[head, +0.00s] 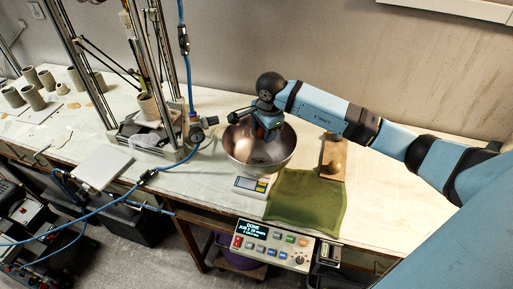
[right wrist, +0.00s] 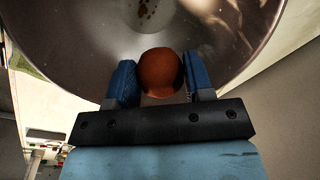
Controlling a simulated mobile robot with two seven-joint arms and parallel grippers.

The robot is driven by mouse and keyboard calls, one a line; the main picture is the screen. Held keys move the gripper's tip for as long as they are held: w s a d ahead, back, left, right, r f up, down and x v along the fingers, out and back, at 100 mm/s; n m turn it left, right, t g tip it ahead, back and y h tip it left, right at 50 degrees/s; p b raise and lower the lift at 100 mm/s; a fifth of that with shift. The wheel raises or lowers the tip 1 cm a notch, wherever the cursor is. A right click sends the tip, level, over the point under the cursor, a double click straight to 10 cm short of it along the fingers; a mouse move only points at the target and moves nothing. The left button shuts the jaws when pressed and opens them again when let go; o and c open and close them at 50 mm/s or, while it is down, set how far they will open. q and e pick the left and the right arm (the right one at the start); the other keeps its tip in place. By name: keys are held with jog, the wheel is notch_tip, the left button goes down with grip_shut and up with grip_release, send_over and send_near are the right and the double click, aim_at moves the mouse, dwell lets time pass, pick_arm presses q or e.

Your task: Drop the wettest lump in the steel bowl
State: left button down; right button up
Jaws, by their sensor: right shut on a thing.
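My right gripper (head: 266,134) reaches in from the right and is over the steel bowl (head: 284,158). In the right wrist view its blue fingers (right wrist: 160,82) are shut on a round, reddish-brown lump (right wrist: 160,72), one finger on each side. The bowl's shiny inside (right wrist: 80,60) fills the view behind the lump, with some dark specks on its bottom. The lump appears above the bowl; the gap to the metal is hard to judge. Another brownish lump (head: 335,138) sits on a narrow wooden board (head: 331,160) right of the bowl. My left gripper is not in view.
The bowl stands by a white scale (head: 250,187). A green cloth (head: 305,200) lies to the right, with a button panel (head: 272,244) at the table's front edge. A metal-framed machine (head: 150,120) and blue hose stand left. Several grey cups (head: 32,97) are at far left.

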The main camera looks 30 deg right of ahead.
jog(key=shift+f, duration=0.15)
jog(key=o, duration=1)
jog(key=shift+r, duration=0.45)
jog(key=r, duration=0.4)
jog(key=s+r+b, duration=0.1)
jog(key=r, duration=0.3)
jog(key=r+b, duration=0.1)
jog(key=r, duration=0.4)
jog(key=shift+s, duration=0.4)
jog(key=shift+s+f, duration=0.1)
jog(key=shift+f, duration=0.05)
